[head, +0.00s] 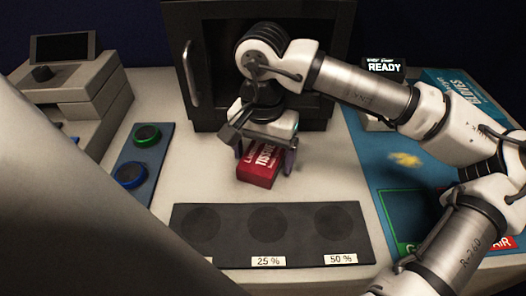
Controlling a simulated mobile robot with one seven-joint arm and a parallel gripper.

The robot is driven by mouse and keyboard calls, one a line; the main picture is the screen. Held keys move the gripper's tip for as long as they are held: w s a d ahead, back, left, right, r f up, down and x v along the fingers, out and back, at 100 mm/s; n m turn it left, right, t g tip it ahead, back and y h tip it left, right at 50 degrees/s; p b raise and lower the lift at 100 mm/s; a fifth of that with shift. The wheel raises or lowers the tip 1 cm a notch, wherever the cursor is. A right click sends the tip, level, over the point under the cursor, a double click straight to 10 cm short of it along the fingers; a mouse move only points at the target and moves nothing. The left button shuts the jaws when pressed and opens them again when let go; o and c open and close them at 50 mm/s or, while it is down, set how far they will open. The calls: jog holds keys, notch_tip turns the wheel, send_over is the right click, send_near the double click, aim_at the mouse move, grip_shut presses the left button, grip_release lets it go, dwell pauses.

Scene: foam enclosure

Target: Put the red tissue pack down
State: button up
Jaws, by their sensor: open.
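The red tissue pack (257,171) rests on the pale bench top, behind the dark mat with round spots. White lettering shows on it, and its back part is hidden by my gripper. My gripper (266,156) points down over the pack, with one finger on its left side and one on its right. The fingers are open around the pack. Whether either finger touches it cannot be told.
A dark mat (270,254) with round spots and percent labels lies in front. A black box with a handle (191,88) stands behind. A blue panel with green and blue buttons (147,136) is at left. A blue mat (372,160) and a gloves box (461,88) are at right.

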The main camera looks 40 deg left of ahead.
aim_at(263, 155)
notch_tip(263, 155, up, 12)
dwell(0.4)
